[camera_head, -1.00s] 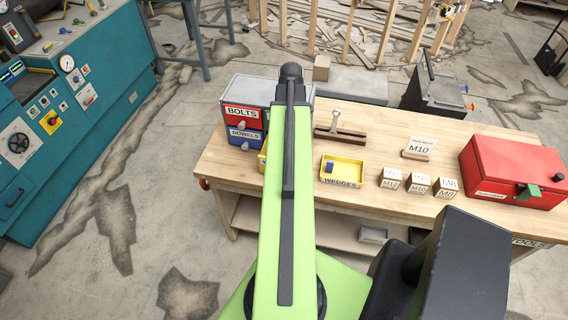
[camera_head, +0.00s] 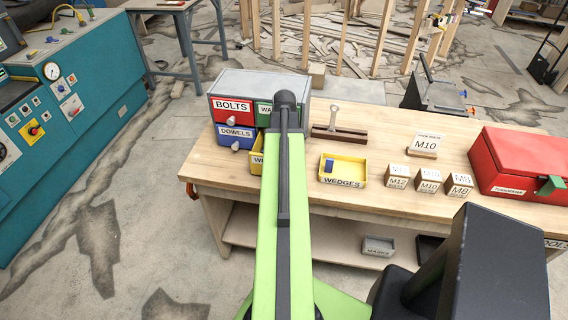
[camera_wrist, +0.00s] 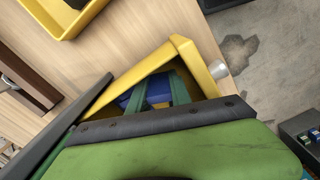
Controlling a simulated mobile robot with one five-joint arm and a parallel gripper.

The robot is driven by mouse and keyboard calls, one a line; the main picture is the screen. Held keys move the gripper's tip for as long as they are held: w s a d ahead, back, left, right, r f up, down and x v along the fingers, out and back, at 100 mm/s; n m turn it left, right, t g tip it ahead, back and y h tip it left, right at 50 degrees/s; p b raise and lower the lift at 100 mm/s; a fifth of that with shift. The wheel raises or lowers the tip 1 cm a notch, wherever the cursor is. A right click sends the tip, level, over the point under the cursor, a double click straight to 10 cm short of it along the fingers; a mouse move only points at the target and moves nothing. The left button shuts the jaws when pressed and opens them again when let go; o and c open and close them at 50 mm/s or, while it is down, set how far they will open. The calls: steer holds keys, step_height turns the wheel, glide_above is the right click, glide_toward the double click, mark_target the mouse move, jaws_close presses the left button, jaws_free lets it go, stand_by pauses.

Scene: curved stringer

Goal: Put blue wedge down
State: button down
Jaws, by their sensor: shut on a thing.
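My gripper (camera_wrist: 154,92) shows its two green fingers in the wrist view, shut on a blue wedge (camera_wrist: 157,90). The wedge is over or inside an open yellow drawer (camera_wrist: 205,72); I cannot tell whether it touches the drawer floor. In the head view my arm hides the gripper and the held wedge. The yellow drawer (camera_head: 256,162) shows there partly behind my arm, at the drawer cabinet. A yellow tray labelled WEDGES (camera_head: 343,182) on the workbench holds another blue piece (camera_head: 329,166); the tray also shows in the wrist view (camera_wrist: 62,27).
The cabinet has red BOLTS (camera_head: 232,108) and blue DOWELS (camera_head: 237,135) drawers. The wooden workbench (camera_head: 225,170) also bears a brown clamp block (camera_head: 338,133), labelled wooden blocks (camera_head: 428,180) and a red toolbox (camera_head: 515,160). A grey bin (camera_head: 378,247) stands on the lower shelf.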

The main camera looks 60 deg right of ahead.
steer(key=shift+f+b, duration=0.5)
steer(key=shift+b, duration=0.1)
steer(key=c, duration=1.5)
jaws_free()
steer(key=shift+o, duration=0.2)
steer(key=shift+r, duration=0.1)
step_height(320, 180, up, 13)
steer(key=p, duration=1.3)
steer(key=shift+r+p, duration=0.15)
steer(key=shift+p, duration=0.15)
